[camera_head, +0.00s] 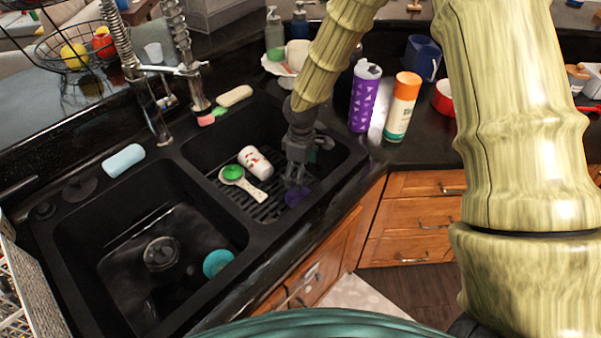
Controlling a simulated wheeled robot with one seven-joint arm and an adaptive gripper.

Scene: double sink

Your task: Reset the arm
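My arm (328,55) comes down from the top right into the picture and reaches over the right basin of the black double sink (165,180). My dark gripper (296,182) points down inside that basin, near its right side. A small purple thing (297,197) lies right below the fingertips; I cannot tell whether they touch it. The fingers are small and dark against the basin, so whether they are open or shut is unclear.
A white patterned cup (255,162) and a spoon-like brush (243,184) lie on the basin's rack. A teal round thing (217,263) is in the left basin. A purple tumbler (364,98) and an orange-capped bottle (402,107) stand on the counter. The tall faucet (186,60) rises behind.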

